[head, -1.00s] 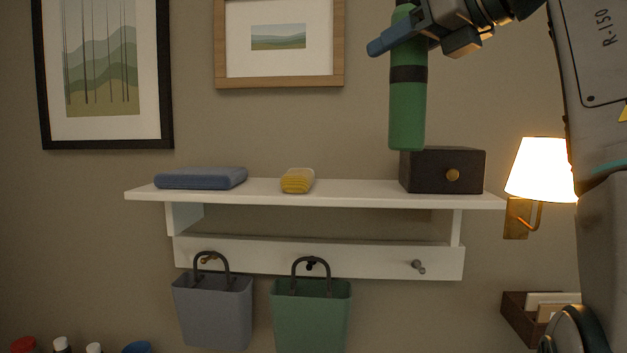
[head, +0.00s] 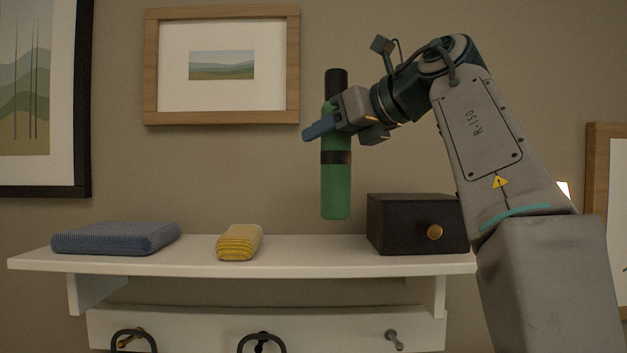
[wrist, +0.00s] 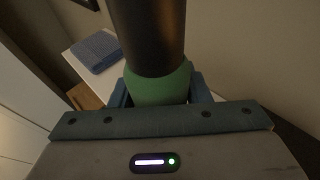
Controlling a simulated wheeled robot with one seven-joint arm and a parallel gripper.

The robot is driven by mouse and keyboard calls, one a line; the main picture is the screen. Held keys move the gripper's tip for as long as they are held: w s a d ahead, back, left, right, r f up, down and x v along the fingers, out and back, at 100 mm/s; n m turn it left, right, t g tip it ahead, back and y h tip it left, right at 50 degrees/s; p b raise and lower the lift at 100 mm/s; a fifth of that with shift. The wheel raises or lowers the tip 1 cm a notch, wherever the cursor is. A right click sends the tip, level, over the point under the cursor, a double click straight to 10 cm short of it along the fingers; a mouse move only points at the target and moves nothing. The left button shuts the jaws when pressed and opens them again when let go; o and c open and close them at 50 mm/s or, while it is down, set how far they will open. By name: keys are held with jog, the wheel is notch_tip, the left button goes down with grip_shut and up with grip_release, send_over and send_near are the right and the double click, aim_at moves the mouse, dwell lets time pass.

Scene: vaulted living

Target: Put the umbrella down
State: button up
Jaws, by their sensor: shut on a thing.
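The umbrella is a folded green cylinder (head: 336,190) with a dark band and a black top end, held upright in the head view. My gripper (head: 322,128) is shut around its upper part. Its lower end hangs above the white shelf (head: 310,262), in the gap between the yellow bundle and the dark box, and looks clear of the shelf board. In the wrist view the umbrella's black end and green body (wrist: 158,88) stand between my fingers.
On the shelf lie a folded blue cloth (head: 116,238), a yellow bundle (head: 240,243) and a dark box with a brass knob (head: 415,224). Bare board shows between bundle and box. Hooks (head: 394,340) are below. A framed picture (head: 222,122) hangs behind.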

jog(key=w+a+f, duration=0.1)
jog(key=w+f, duration=0.3)
jog(key=f, duration=0.2)
jog(key=shift+w+a+f, duration=0.2)
jog(key=shift+f, duration=0.15)
jog(key=shift+f, duration=0.15)
jog(key=o, duration=1.2)
jog(key=v, duration=0.6)
jog(key=b+v, duration=0.1)
jog(key=v, duration=0.5)
jog(key=shift+r, duration=0.25)
